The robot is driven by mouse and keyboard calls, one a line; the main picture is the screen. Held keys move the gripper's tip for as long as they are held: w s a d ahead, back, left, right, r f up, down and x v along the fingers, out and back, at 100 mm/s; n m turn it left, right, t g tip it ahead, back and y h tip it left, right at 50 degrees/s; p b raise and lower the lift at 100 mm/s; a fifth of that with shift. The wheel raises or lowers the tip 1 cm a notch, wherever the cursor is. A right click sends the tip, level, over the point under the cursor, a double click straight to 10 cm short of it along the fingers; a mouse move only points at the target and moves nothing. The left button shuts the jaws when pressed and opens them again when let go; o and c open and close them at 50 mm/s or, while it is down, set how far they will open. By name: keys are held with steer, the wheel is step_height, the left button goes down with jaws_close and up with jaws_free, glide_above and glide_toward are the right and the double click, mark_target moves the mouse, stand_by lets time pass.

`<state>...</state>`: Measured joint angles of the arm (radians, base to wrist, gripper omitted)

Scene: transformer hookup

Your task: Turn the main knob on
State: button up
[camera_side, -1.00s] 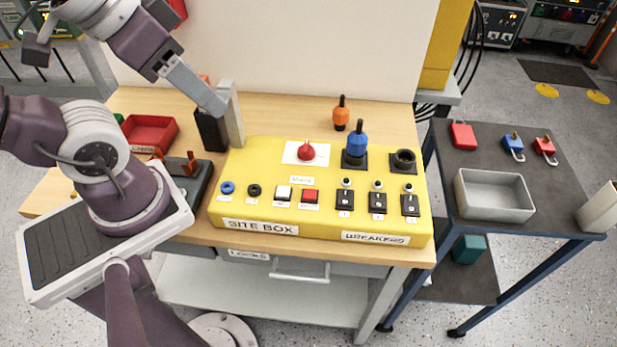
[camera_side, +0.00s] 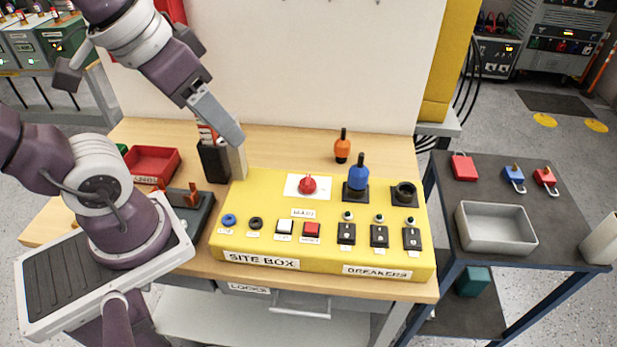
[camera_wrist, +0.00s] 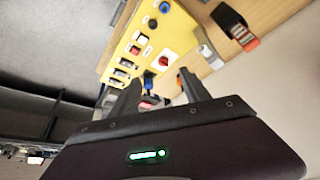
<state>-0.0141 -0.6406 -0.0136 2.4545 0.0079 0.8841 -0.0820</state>
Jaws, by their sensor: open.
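The main knob (camera_side: 308,185) is a red round knob on a white plate near the back of the yellow site box (camera_side: 273,239). It also shows in the wrist view (camera_wrist: 166,60), ahead of my fingertips. I cannot make out the knob's pointing direction. My gripper (camera_side: 232,134) is in the air to the left of the knob, above the box's back left corner and apart from the knob. In the wrist view the two fingers of my gripper (camera_wrist: 160,82) are spread, with nothing held between them.
A black holder (camera_side: 212,163) stands behind the box's left end. A blue plug (camera_side: 358,172) is right of the knob, with an orange plug (camera_side: 342,148) behind. Breakers (camera_side: 379,236) line the front right. A side cart holds a grey bin (camera_side: 495,245) and padlocks.

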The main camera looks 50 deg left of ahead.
steer(key=w+f+n+g, duration=0.2)
steer(key=w+f+n, duration=0.1)
steer(key=w, duration=0.5)
steer(key=n+g, duration=0.3)
steer(key=n, duration=0.2)
glide_above(308, 179)
step_height(308, 179, down, 11)
steer(key=shift+f, duration=0.15)
step_height(308, 179, down, 6)
steer(key=shift+f, duration=0.25)
steer(key=shift+c, duration=0.2)
jaws_close()
